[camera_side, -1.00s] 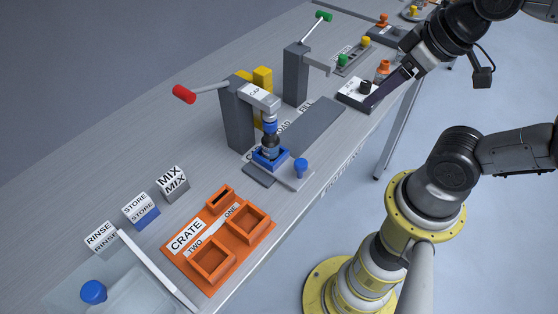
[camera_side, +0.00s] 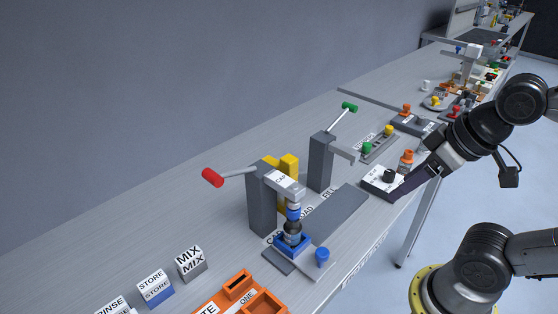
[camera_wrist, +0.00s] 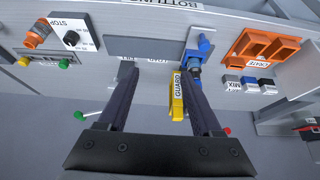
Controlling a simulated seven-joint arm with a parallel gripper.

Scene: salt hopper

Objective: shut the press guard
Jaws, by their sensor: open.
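The CAP press (camera_side: 262,200) is a grey column with a red-knobbed lever (camera_side: 213,177). Beneath its head a dark bottle with a blue top (camera_side: 293,228) stands in a blue holder (camera_side: 291,246). The yellow guard (camera_side: 289,166) stands behind the column, away from the bottle side. In the wrist view the guard (camera_wrist: 177,108) shows its GUARD label, left of the right finger, which partly overlaps the press. My gripper (camera_wrist: 157,70) is open, with nothing between its fingers. In the side view my gripper (camera_side: 405,188) hangs by the dial box, apart from the guard.
The FILL column (camera_side: 320,160) with a green-knobbed lever stands between the press and the dial box (camera_side: 379,180). A blue knob (camera_side: 322,257) is at the press's front. The orange crate (camera_side: 240,290) and several labelled blocks lie at lower left. A grey strip (camera_side: 335,212) is bare.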

